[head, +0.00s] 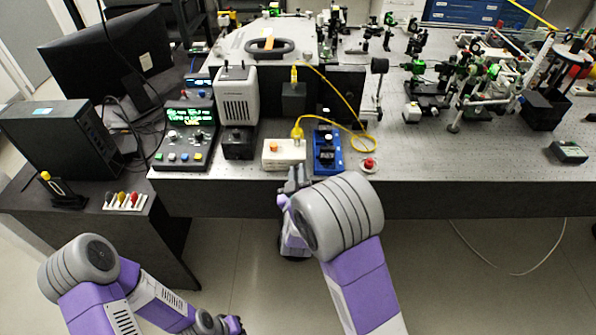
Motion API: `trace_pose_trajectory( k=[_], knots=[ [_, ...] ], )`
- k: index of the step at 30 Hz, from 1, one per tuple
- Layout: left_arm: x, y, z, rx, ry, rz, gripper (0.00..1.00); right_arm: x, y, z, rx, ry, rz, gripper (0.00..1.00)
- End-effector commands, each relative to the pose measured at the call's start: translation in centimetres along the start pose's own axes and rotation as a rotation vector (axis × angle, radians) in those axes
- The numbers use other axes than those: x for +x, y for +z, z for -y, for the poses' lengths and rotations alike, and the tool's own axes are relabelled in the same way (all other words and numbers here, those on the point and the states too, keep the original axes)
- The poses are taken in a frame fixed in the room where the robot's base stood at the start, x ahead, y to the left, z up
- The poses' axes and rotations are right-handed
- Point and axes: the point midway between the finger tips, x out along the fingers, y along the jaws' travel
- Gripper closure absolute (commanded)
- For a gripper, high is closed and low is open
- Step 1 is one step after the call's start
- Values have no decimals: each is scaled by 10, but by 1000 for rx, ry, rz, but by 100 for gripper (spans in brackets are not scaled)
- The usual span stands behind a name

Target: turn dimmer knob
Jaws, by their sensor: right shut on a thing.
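My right gripper (296,174) is at the front edge of the bench, just in front of the white box (285,153) and the blue device (327,148). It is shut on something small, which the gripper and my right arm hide. I cannot make out a dimmer knob for certain. The white box has an orange knob on top, and a small black box (238,143) to its left also carries a knob. My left gripper (236,325) is low at the bottom edge of the view, away from the bench; its fingers are too small to read.
A control panel with a green display (190,116) stands left of the grey lamp housing (237,98). A yellow cable (353,110) loops over the bench beside a red button (369,163). Optics crowd the back right; the front right bench surface is mostly clear.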

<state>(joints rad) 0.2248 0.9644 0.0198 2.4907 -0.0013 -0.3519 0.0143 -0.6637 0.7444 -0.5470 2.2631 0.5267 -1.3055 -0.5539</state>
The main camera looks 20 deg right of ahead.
Motion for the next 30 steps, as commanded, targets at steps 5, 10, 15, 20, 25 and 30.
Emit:
trace_pose_trajectory(
  k=[5,10,15,20,25,30],
  knots=[
    [-5,0,-2,0,0,0,100,0,0,1,-86,-2,2,100],
    [-7,0,-3,0,0,0,100,0,0,1,-131,-2,2,100],
    [-7,0,-3,0,0,0,100,-1,1,1,-148,-2,3,100],
    [-7,0,-3,0,0,0,100,-1,1,1,-149,-3,3,100],
    [-7,0,-3,0,0,0,100,-1,1,1,-148,-3,3,82],
    [-7,0,-3,0,0,0,100,0,1,1,-147,-2,2,58]
  ],
)
